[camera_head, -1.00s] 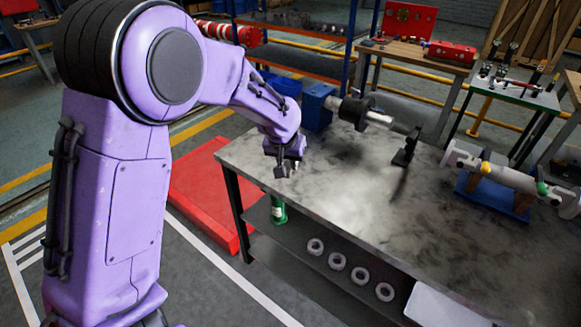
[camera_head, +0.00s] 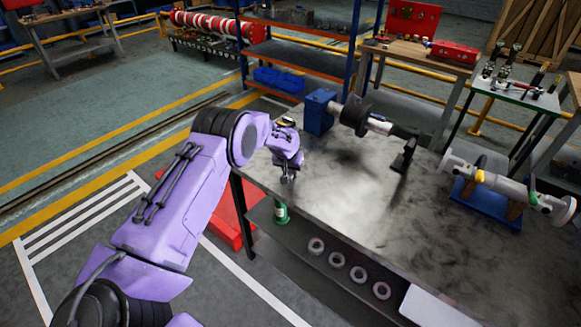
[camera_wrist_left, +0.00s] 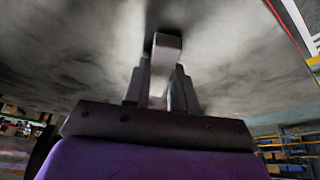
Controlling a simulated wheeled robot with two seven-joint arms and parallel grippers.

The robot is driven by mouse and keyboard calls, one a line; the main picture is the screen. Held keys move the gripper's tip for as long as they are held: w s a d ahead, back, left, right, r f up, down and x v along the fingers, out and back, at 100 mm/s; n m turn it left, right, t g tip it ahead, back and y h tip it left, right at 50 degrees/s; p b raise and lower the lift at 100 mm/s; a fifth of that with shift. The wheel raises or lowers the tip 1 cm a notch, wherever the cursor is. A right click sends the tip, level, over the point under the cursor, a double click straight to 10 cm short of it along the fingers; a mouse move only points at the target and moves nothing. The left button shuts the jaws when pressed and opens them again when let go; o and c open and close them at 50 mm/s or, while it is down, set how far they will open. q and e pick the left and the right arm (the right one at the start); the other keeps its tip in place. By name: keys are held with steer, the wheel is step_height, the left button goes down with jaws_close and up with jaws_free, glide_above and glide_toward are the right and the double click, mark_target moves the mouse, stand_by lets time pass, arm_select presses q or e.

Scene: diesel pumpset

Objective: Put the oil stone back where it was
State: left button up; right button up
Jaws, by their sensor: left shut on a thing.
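My left gripper (camera_head: 287,177) is low over the left end of the grey workbench (camera_head: 335,205) in the head view. In the left wrist view its two fingers (camera_wrist_left: 162,88) are shut on a pale grey block, which looks like the oil stone (camera_wrist_left: 168,42). The block sticks out past the fingertips against the mottled bench top. I cannot tell whether it touches the bench. The stone is too small to make out in the head view. My right gripper is not in view.
A pale cylinder on a blue base (camera_head: 487,203) is at the right. The bench's middle is clear. Several rings (camera_head: 337,259) lie on the lower shelf.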

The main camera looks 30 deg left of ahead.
arm_select(q)
steer(key=shift+d+f, duration=0.1)
steer(key=shift+f, duration=0.1)
steer(key=o, duration=0.9)
steer(key=shift+s, duration=0.15)
steer(key=shift+o, duration=0.2)
